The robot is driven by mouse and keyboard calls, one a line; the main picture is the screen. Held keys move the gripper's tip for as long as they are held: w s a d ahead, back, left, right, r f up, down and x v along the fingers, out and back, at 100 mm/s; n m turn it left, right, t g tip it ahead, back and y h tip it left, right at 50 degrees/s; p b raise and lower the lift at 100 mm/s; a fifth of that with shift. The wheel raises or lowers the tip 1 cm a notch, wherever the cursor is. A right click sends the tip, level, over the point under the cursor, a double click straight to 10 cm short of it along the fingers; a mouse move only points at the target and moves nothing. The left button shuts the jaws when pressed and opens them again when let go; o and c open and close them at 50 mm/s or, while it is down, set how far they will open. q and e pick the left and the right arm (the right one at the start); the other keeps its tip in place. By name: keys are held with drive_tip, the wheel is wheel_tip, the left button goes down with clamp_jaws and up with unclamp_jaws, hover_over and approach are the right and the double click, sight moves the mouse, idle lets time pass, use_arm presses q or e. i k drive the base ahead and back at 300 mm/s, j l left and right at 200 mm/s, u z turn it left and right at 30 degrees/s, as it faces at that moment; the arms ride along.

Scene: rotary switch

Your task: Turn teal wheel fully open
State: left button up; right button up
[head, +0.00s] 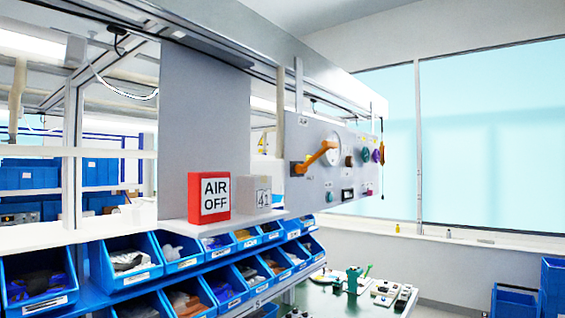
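A grey control panel (340,135) hangs under the overhead frame, right of centre. A round teal knob (365,155) sits on its front, between a dark knob (349,161) and a purple knob (376,155). It is small in the picture, and I cannot tell how far it is turned. A smaller teal piece (330,197) sits low on the same panel. A teal-green fixture (354,278) stands on the green bench below. I cannot tell for sure which of these is the wheel. Neither of my grippers is in view.
An orange lever (315,158) juts from the panel's left part. A red "AIR OFF" sign (209,198) and a white "41" block (261,192) stand on the shelf. Blue bins (128,259) line the rack below. Blue crates (515,301) stand on the right.

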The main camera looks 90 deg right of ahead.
sight(365, 153)
drive_tip(key=z, duration=3.55)
drive_tip(key=i+l, duration=0.65)
drive_tip(key=l, duration=0.15)
